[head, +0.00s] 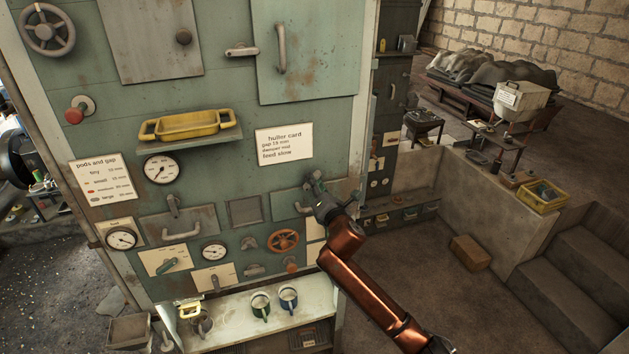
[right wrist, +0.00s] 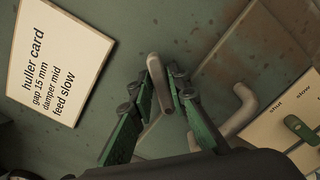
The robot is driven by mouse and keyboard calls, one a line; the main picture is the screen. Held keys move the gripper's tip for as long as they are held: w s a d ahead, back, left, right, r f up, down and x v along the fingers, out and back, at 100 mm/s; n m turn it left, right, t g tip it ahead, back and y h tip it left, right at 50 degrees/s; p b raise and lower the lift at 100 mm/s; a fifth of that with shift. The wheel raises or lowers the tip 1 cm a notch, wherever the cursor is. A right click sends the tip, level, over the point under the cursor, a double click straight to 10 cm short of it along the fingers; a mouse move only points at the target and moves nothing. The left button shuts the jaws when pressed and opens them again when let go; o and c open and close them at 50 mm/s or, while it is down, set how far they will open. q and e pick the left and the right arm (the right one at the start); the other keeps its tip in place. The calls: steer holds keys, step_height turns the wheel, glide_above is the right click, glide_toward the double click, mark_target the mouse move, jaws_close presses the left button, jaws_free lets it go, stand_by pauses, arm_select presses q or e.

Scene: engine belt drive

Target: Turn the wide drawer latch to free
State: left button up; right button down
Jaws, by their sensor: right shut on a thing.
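The wide drawer (head: 343,190) is a grey-green panel on the right part of the cabinet front, with a bent bar handle (head: 302,208). It shows at the upper right in the right wrist view (right wrist: 238,60), with its handle (right wrist: 241,108). My right gripper (head: 317,182) is at the drawer's upper edge. In the right wrist view its green-padded fingers (right wrist: 160,88) are closed around the grey lever of the drawer latch (right wrist: 154,68). My left gripper is not in view.
The huller card (head: 284,145) is fixed above the drawer. A red-orange valve wheel (head: 283,241) and several small levers and dials sit lower left. Open floor lies right of the cabinet.

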steer(key=shift+d+f+m, duration=0.1)
steer(key=shift+f+m, duration=0.1)
steer(key=shift+m, duration=2.25)
steer(key=shift+d+f+m, duration=0.1)
steer(key=shift+f+m, duration=0.1)
steer(key=shift+m, duration=2.25)
steer(key=c, duration=1.9)
jaws_free()
steer(key=shift+c, duration=0.2)
steer(key=shift+r, duration=0.1)
